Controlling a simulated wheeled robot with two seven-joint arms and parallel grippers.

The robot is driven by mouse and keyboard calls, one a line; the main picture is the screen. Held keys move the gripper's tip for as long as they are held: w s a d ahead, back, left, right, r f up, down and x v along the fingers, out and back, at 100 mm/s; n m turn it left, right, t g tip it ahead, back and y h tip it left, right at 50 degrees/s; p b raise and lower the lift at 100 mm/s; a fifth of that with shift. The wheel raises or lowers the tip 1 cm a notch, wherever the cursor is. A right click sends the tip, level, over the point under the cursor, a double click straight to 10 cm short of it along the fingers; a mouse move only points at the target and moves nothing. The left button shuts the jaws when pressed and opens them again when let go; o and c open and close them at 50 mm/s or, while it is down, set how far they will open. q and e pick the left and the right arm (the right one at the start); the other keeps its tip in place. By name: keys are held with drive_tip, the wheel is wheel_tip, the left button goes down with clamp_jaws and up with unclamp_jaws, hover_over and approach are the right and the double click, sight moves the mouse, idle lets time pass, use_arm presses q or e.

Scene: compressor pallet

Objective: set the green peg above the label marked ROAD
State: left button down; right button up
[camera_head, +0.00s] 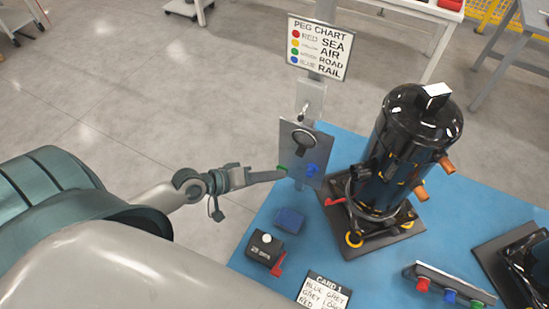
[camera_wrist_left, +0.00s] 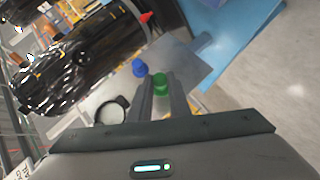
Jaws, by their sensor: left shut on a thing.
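The green peg (camera_head: 282,169) is at the tip of my left gripper (camera_head: 279,174), by the left edge of an upright grey panel (camera_head: 291,130). In the left wrist view the green peg (camera_wrist_left: 160,80) sits between the two fingers of my left gripper (camera_wrist_left: 162,98), which is shut on it. A blue peg (camera_head: 311,169) is on the panel to the right of the green one; it also shows in the left wrist view (camera_wrist_left: 139,68). I cannot tell whether the green peg touches the panel. No ROAD label is legible on the panel. My right gripper is not in view.
A peg chart (camera_head: 319,47) above the panel pairs green with ROAD. A black compressor (camera_head: 404,145) stands right of the panel on the blue surface (camera_head: 338,268). A black box with a white button (camera_head: 264,247), a blue block (camera_head: 290,220) and a card (camera_head: 324,291) lie in front.

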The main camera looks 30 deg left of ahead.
use_arm(q)
drive_tip(key=shift+s, duration=0.7)
drive_tip(key=shift+f, duration=0.1)
wheel_tip(320, 180, down, 8)
drive_tip(key=b, duration=0.7)
drive_tip(key=shift+r, duration=0.25)
